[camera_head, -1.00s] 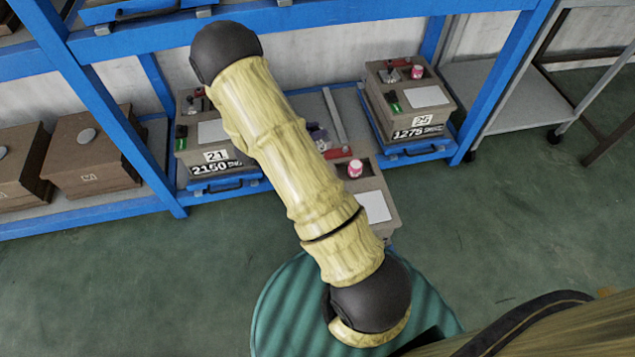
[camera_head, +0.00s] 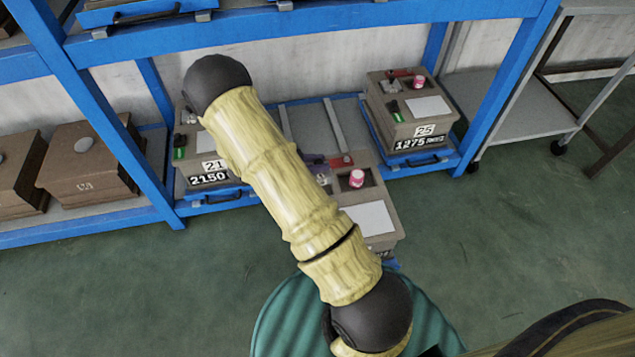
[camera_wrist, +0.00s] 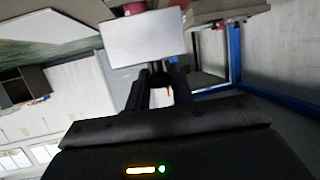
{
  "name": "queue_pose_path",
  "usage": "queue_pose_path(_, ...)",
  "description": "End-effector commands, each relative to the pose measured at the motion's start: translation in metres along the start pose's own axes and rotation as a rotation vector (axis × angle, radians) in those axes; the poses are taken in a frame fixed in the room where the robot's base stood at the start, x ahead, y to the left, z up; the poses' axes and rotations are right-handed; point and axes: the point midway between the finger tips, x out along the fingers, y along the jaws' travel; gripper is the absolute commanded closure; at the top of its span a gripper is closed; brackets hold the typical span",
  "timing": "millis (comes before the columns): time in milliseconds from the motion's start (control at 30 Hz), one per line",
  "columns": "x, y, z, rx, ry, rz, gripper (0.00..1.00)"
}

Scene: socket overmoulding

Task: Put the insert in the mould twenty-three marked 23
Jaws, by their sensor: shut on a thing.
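The middle mould (camera_head: 382,243), between those marked 21 and 25, is a brown box standing forward of the shelf. My arm covers its left side and I cannot read its number. Its top carries a white plate (camera_head: 370,218) and a pink-and-white round piece (camera_head: 357,178).
The mould marked 21 (camera_head: 203,170) stands on the left and the one marked 25 (camera_head: 408,115) on the right, both on blue trays. Blue shelf posts (camera_head: 112,115) flank them. A grey trolley (camera_head: 515,105) stands at right. The green floor (camera_head: 480,240) in front is clear.

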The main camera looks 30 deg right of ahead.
Motion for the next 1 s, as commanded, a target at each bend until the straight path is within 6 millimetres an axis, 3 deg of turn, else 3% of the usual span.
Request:
queue_pose_path(100,0.005,0.000,0.012,0.000,0.003,0.000,1.00)
queue_pose_path(433,0.005,0.000,0.013,0.001,0.003,0.000,1.00)
queue_pose_path(767,0.021,-0.001,0.056,0.001,0.003,-0.001,1.00)
queue_pose_path(1000,0.022,-0.001,0.058,0.002,0.003,-0.001,1.00)
